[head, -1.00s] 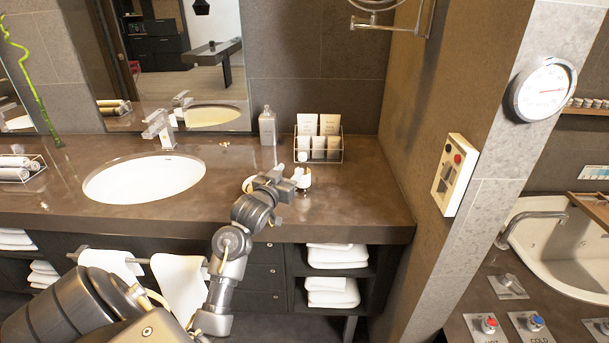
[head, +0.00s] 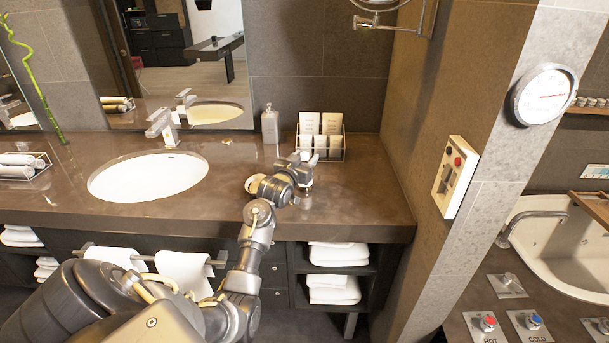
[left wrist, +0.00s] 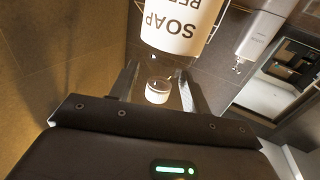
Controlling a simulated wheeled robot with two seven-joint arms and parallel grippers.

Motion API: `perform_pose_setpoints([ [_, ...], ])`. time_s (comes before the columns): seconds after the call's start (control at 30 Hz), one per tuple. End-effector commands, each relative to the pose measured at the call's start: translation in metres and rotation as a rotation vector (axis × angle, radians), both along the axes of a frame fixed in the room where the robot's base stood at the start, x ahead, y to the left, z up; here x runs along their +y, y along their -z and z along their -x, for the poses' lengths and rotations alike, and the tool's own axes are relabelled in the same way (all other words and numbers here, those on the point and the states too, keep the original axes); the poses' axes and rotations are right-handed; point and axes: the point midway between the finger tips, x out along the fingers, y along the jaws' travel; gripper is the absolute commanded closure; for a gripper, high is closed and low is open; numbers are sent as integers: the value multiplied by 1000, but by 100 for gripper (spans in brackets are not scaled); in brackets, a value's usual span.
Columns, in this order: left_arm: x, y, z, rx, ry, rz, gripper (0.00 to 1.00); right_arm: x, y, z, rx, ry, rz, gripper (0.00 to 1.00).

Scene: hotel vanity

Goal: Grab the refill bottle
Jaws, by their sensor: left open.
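The refill bottle (left wrist: 182,28) shows upside down in the left wrist view, close up, with a white body lettered "SOAP" and a partly cut-off second line. A small white cap (left wrist: 157,91) shows between the fingers of my left gripper (head: 305,166). The gripper is open, with one finger on either side of the cap, and I cannot tell whether either touches it. In the head view the gripper hides most of the bottle on the right part of the counter. My right gripper is not in view.
A wire caddy (head: 343,155) with white packets stands just behind the gripper. A pump bottle (head: 270,126) stands to its left at the back. The sink (head: 147,178) is farther left. The counter (head: 365,195) is clear to the right, up to the wall.

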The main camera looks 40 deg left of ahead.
Motion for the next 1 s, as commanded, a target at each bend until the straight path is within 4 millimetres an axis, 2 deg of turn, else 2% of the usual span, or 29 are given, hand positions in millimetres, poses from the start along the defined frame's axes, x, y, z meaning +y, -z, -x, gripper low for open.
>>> perform_pose_setpoints([
  [0.17,0,0,0,-1,0,0,52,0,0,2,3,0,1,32],
  [0.53,0,0,0,-1,0,0,100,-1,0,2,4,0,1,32],
  [1.0,0,-5,0,-4,0,-2,100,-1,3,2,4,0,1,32],
])
